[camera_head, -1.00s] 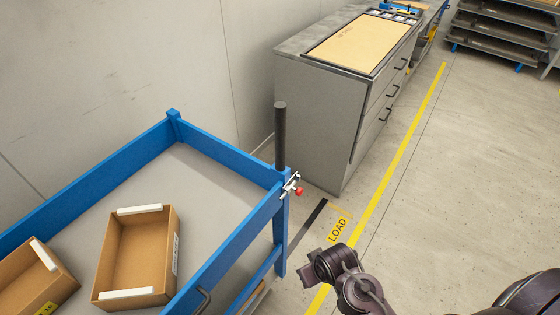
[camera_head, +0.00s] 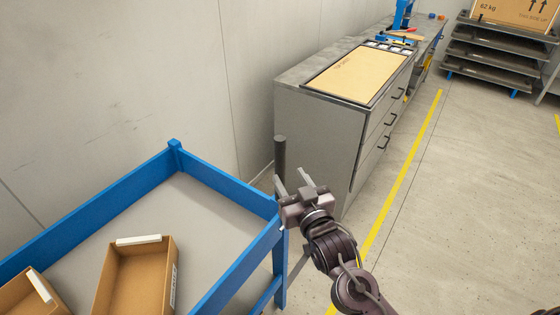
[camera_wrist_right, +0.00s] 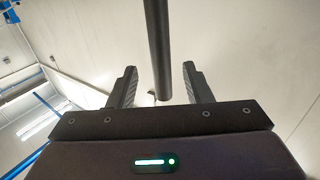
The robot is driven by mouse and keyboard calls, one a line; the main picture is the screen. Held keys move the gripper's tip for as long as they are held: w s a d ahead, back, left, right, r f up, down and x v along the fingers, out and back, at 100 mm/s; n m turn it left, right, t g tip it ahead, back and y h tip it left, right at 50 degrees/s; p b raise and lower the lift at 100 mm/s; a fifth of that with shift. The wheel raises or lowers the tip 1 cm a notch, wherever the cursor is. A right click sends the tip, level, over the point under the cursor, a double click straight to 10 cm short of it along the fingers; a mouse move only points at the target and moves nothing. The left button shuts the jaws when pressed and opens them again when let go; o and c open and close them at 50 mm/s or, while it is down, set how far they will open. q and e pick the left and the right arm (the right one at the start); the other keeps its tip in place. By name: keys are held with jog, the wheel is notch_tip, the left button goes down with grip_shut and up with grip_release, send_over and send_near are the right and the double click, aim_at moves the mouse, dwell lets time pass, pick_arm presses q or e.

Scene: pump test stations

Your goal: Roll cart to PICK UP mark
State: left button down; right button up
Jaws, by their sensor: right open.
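The blue cart (camera_head: 222,177) stands at the lower left, with a grey deck and blue rails. A dark upright post (camera_head: 281,158) rises at its right corner. My right gripper (camera_head: 292,181) is open at this post. In the right wrist view the dark post (camera_wrist_right: 158,50) stands between the two spread fingers (camera_wrist_right: 158,85), with a gap on each side; I cannot tell whether it is fully within their reach. The gripper hides the cart's corner and the red knob seen there before. The PICK UP mark is not in view. My left gripper is not in view.
Two open cardboard boxes (camera_head: 135,278) sit on the cart. A grey drawer cabinet (camera_head: 320,135) with a tan mat stands beyond it against the wall. A yellow floor line (camera_head: 400,185) runs along the cabinets. The floor at right is clear; dark shelves (camera_head: 495,55) stand at the back.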

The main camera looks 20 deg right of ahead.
aim_at(282, 166)
jog(key=w, duration=0.2)
jog(key=w+p, duration=0.1)
jog(key=w, duration=0.1)
jog(key=w+p, duration=0.1)
jog(key=w, duration=0.2)
jog(key=shift+a, duration=0.3)
jog(key=shift+c, duration=0.5)
grip_shut()
